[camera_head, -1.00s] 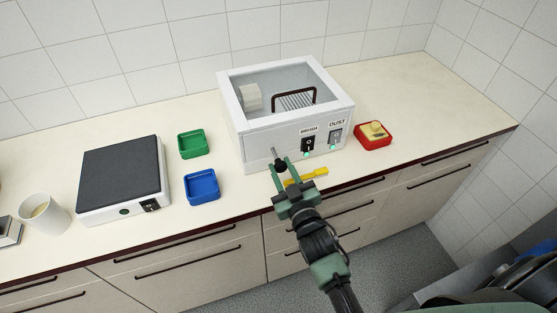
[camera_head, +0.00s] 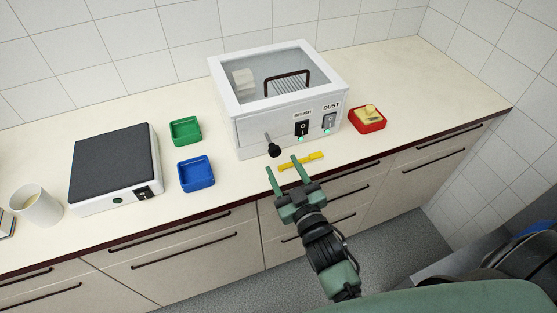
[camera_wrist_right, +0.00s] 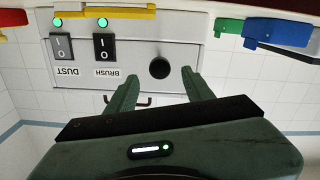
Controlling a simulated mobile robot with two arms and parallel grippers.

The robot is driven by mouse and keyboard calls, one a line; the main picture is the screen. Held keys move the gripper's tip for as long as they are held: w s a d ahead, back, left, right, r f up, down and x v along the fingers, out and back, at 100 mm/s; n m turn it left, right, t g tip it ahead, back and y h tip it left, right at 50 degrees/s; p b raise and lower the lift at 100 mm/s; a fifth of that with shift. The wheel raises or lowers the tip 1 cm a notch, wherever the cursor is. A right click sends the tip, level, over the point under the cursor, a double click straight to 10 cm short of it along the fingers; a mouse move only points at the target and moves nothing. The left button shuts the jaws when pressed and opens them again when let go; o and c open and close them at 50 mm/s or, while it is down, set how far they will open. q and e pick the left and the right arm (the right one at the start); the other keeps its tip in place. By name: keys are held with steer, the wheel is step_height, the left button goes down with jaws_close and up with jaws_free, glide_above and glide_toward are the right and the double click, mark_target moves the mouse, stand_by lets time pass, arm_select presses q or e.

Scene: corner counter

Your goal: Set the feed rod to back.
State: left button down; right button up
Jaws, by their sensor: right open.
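The feed rod (camera_head: 267,138) is a short grey rod with a round black knob (camera_head: 274,150), sticking out of the front of the white glass-topped box (camera_head: 255,135), at the left part of that face. My right gripper (camera_head: 281,164) is open and empty just in front of the knob, its fingers apart and pointing at the box. In the right wrist view, which is upside down, the knob (camera_wrist_right: 159,68) appears between and beyond the open fingertips, not touched. My left gripper is not in view.
BRUSH (camera_head: 303,128) and DUST (camera_head: 329,121) switches with lit green lamps are right of the rod. A yellow bar (camera_head: 301,161) lies before the box. A red tray (camera_head: 367,120) is at right; blue (camera_head: 196,174) and green (camera_head: 186,131) trays are at left.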

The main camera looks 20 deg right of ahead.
steer(key=s, duration=0.2)
steer(key=shift+s, duration=0.3)
steer(key=s+a+f+g+b, duration=0.1)
steer(key=s+f+g, duration=0.25)
steer(key=f, duration=0.85)
steer(key=s+f+g, duration=0.3)
steer(key=s+f, duration=0.1)
steer(key=f, duration=0.8)
steer(key=s+a+f+g+b, duration=0.1)
steer(key=s+f+g, duration=0.25)
steer(key=f, duration=0.85)
steer(key=s+d+f+g, duration=0.2)
steer(key=s+f, duration=0.4)
steer(key=s, duration=0.3)
steer(key=s+d+f+g, duration=0.2)
steer(key=s+f, duration=0.4)
steer(key=s, duration=0.3)
steer(key=s+d+f+g+b, duration=0.1)
steer(key=s+d+f+g, duration=0.2)
steer(key=s+f, duration=0.3)
steer(key=s+d, duration=0.1)
steer(key=s, duration=0.2)
steer(key=shift+s+m+h, duration=0.3)
steer(key=shift+s, duration=0.05)
